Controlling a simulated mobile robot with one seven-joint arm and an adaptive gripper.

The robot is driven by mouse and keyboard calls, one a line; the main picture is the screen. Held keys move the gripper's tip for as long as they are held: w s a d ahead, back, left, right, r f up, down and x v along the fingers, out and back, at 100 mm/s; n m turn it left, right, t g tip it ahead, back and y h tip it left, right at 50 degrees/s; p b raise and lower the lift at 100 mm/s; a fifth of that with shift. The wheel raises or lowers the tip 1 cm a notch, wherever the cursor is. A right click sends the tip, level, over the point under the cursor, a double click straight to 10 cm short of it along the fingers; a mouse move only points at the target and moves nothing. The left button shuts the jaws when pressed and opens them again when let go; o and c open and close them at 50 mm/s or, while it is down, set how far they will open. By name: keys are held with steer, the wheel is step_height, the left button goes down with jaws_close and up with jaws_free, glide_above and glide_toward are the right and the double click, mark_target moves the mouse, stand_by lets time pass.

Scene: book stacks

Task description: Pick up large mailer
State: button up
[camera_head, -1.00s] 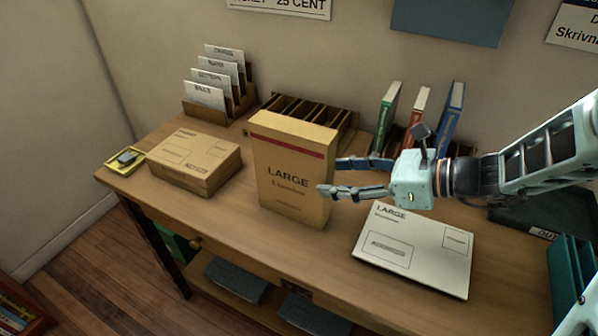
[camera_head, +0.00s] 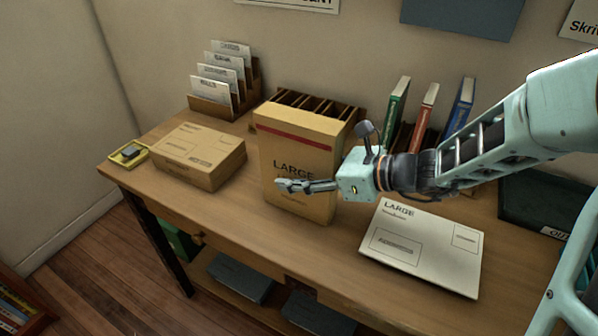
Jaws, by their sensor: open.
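A tall tan mailer (camera_head: 300,150) marked LARGE, with a red band near its top, stands upright on the table. A flat white mailer (camera_head: 425,245), also marked LARGE, lies near the front right of the table. My gripper (camera_head: 290,184) is at the right side of the upright tan mailer and points left. One finger lies across its front face, over part of the lettering. The other finger is not visible and seems hidden behind the mailer. The jaws are open, and I cannot tell whether they touch it.
A closed cardboard box (camera_head: 200,155) and a small yellow tray (camera_head: 129,154) are on the left. A card rack (camera_head: 225,85), a wooden slotted holder (camera_head: 310,103) and upright books (camera_head: 425,112) stand along the wall. A dark tray (camera_head: 545,205) sits at the right.

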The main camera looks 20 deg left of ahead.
steer(key=shift+c, duration=0.6)
steer(key=shift+r, duration=0.1)
steer(key=c, duration=1.2)
steer(key=shift+o, duration=0.2)
steer(key=shift+w+r, duration=0.1)
steer(key=shift+r, duration=0.05)
